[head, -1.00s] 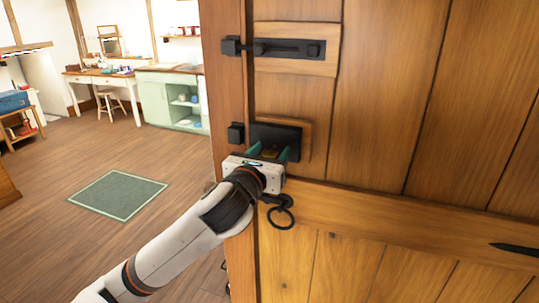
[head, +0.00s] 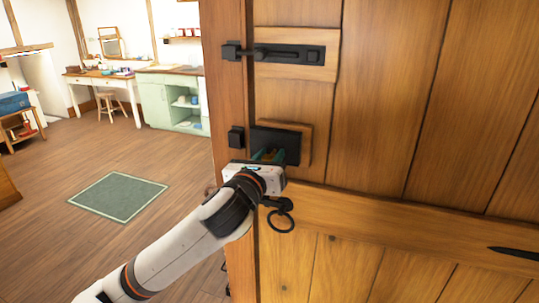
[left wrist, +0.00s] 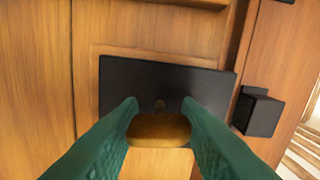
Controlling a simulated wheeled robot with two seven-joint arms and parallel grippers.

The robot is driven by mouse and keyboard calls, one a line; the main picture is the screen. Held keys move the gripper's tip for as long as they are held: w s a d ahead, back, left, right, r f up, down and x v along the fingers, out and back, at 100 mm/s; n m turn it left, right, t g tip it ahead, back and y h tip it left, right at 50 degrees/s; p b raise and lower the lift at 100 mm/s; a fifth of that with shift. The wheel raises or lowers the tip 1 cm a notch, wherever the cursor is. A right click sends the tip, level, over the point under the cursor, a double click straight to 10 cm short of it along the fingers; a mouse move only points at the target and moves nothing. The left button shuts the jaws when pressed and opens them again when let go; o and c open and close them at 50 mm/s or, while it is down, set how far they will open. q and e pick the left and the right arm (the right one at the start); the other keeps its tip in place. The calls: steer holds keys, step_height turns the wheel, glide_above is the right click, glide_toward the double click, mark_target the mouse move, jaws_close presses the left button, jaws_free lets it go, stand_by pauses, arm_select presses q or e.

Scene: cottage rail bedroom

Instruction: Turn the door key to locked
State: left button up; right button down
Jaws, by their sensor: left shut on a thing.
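The brass door key (left wrist: 159,130) sits in the black lock plate (left wrist: 165,78) on the wooden door. Its bow lies flat, broad side across the left wrist view, and its shaft enters the plate. The lock plate also shows in the head view (head: 283,140). My left gripper (head: 268,157) is at the lower part of the plate. In the left wrist view its teal fingers (left wrist: 161,110) are shut on the key bow, one on each side. In the head view the fingers mostly hide the key. My right gripper is not in view.
A black bolt (head: 290,52) is above the lock, and a ring handle (head: 281,216) hangs just below my gripper. A black keeper block (head: 236,137) is on the frame beside the plate. The floor at left is open, with a green rug (head: 118,194).

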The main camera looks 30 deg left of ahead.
arm_select(q)
steer(key=n+p, duration=0.1)
steer(key=n, duration=0.2)
steer(key=shift+p, duration=0.4)
steer(key=n+p, duration=0.2)
steer(key=n, duration=0.3)
steer(key=n+p, duration=0.1)
steer(key=n, duration=0.3)
steer(key=shift+n, duration=0.3)
steer(key=n+p, duration=0.1)
steer(key=n, duration=0.3)
steer(key=shift+n+p, duration=0.3)
steer(key=shift+p, duration=0.1)
steer(key=n+p, duration=0.1)
steer(key=n, duration=0.3)
steer(key=shift+n, duration=0.3)
steer(key=n+p, duration=0.2)
steer(key=n, duration=0.2)
steer(key=n+p, duration=0.2)
steer(key=n, duration=0.2)
steer(key=shift+n, duration=0.4)
steer(key=shift+f+n+p, duration=0.15)
steer(key=shift+n+p, duration=0.55)
steer(key=shift+n, duration=1.2)
